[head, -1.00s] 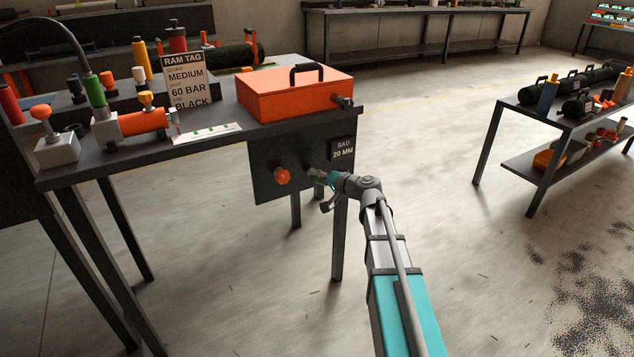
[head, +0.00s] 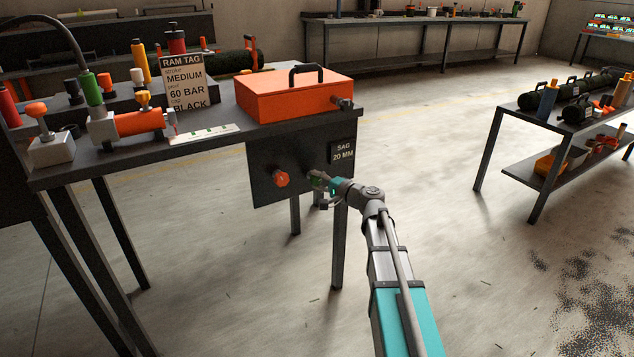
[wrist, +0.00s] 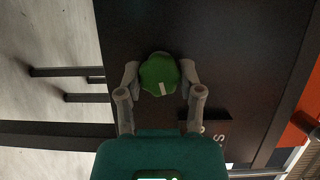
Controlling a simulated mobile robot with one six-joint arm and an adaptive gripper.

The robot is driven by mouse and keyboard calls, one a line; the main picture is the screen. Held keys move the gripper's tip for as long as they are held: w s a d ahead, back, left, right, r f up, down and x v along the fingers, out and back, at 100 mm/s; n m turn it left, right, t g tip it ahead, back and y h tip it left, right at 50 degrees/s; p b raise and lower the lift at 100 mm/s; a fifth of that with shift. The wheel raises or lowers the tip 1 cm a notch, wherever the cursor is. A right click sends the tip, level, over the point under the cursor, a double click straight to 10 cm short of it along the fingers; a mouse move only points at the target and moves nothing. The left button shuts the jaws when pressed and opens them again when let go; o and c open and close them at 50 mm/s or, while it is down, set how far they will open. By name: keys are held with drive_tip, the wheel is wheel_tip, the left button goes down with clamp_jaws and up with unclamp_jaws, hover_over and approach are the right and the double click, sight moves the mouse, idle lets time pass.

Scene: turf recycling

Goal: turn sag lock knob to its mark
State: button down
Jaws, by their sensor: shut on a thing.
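Two knobs sit on the dark panel (head: 260,160) under the bench top: a red knob (head: 281,179) on the left and a green knob (head: 315,177) on the right. A sign (head: 343,151) reading "SAG 20 MM" is above and right of the green knob. My gripper (head: 324,183) is at the green knob. In the wrist view, the green knob (wrist: 158,72) sits between the two grey fingers of my gripper (wrist: 160,78), which is shut on it. A short pale line shows near the knob's lower right edge. The red knob does not show in the wrist view.
An orange case (head: 295,95) stands on the bench above the panel. A tag (head: 184,83), an orange cylinder (head: 140,122) and a white strip (head: 207,134) are to its left. Bench legs are close to my arm. The floor to the right is open, up to another table (head: 560,120).

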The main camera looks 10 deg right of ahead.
drive_tip(key=shift+c, duration=1.3)
unclamp_jaws()
drive_tip(key=shift+s+d, duration=0.1)
drive_tip(key=v, duration=1.1)
drive_tip(key=shift+s+d, duration=0.2)
drive_tip(key=shift+s, duration=0.1)
drive_tip(key=shift+f, duration=0.15)
